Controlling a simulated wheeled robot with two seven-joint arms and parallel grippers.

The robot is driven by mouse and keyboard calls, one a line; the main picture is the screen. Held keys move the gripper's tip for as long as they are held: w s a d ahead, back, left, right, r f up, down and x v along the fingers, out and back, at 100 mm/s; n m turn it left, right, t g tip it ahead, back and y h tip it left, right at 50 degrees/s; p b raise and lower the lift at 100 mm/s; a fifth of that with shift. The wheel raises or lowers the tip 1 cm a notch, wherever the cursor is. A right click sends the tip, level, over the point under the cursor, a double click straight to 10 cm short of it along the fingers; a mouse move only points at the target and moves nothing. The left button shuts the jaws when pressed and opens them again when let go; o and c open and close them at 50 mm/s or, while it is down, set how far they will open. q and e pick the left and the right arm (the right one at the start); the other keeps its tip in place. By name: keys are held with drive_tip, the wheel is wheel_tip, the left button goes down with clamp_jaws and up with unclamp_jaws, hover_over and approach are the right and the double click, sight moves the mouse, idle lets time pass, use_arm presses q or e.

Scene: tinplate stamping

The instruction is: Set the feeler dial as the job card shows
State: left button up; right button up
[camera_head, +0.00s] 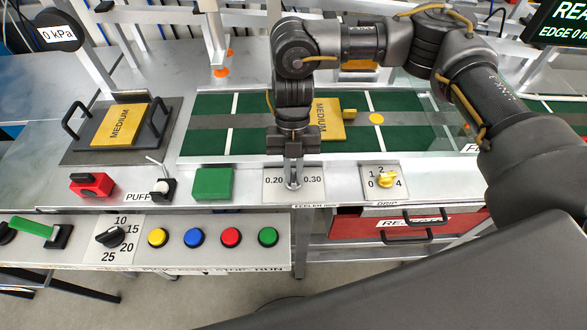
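The feeler dial's pale plate (272,196) is at the front of the bench in the head view, marked 0.20 on the left and 0.30 on the right. My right gripper (293,184) points straight down over the middle of this plate. Its narrow fingers are close together at the dial's knob. The gripper hides most of the knob and any mark at the top of the plate, so I cannot tell the dial's setting or whether the fingers grip it. My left gripper is not in view. I cannot make out a job card.
A drip dial (387,180) with a yellow knob sits to the right. A green block (213,184), a puff lever (162,187) and a red switch (92,185) are to the left. A lower panel holds a black rotary knob (110,237) and several coloured buttons. A red drawer (358,228) is below.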

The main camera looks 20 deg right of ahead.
drive_tip(key=o, duration=0.5)
drive_tip(key=shift+c, duration=0.2)
drive_tip(key=b+v, duration=0.1)
drive_tip(key=v, duration=0.9)
drive_tip(key=shift+r, duration=0.4)
drive_tip(key=shift+w+r, duration=0.1)
drive_tip(key=shift+w, duration=0.05)
